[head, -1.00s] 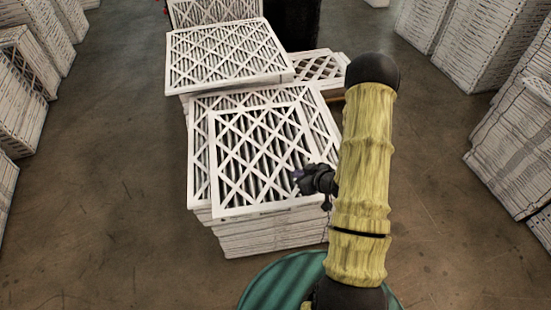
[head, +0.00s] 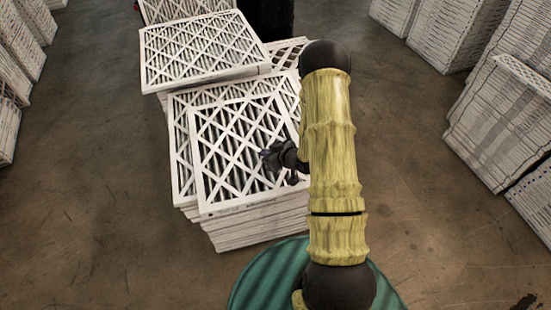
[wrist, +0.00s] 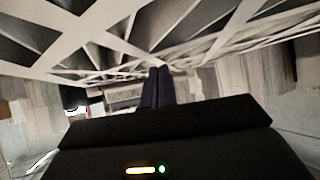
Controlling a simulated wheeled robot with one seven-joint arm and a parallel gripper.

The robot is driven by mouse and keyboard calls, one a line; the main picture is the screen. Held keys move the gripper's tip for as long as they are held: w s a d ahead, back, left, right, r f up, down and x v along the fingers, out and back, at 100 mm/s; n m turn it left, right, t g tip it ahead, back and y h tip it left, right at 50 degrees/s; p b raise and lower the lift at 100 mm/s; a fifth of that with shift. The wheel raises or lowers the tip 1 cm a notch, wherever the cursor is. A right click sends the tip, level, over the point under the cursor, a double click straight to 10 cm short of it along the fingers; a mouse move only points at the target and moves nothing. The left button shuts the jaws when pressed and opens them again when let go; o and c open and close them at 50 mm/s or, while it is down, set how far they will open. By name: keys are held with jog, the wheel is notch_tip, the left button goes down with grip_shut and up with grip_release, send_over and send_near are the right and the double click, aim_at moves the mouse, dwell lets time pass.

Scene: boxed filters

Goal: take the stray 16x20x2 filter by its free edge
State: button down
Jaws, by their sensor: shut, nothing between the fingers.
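The stray filter (head: 232,150), white-framed with a diagonal lattice over dark pleats, lies slightly askew on top of the near stack of larger filters (head: 181,150). My gripper (head: 266,156) is shut and empty. In the head view it shows in front of the right part of the stray filter, near its right edge; I cannot tell whether it touches. In the wrist view the closed dark fingertips (wrist: 158,75) point toward white lattice (wrist: 85,35) that fills the top of the picture. My arm hides part of the stack's right side.
A second stack with a large filter on top (head: 200,50) stands directly behind. A lower pile (head: 286,52) is partly hidden behind my arm. Tall filter stacks line the right (head: 505,120) and left (head: 18,60). The concrete floor (head: 90,200) is clear on both sides.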

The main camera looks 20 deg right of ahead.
aim_at(257, 152)
jog(key=w, duration=0.1)
jog(key=w+a, duration=0.2)
jog(key=w, duration=0.1)
jog(key=shift+w+p, duration=0.1)
jog(key=shift+p, duration=0.2)
jog(key=shift+f, duration=0.75)
jog(key=shift+b, duration=0.3)
jog(key=shift+s+f, duration=0.2)
jog(key=shift+s+d, duration=0.15)
jog(key=shift+s, duration=0.05)
jog(key=shift+s+d+f, duration=0.1)
jog(key=shift+s+d, duration=0.1)
jog(key=shift+s, duration=0.35)
jog(key=shift+w+r+p, duration=0.1)
jog(key=shift+r+p, duration=0.35)
jog(key=shift+r, duration=0.35)
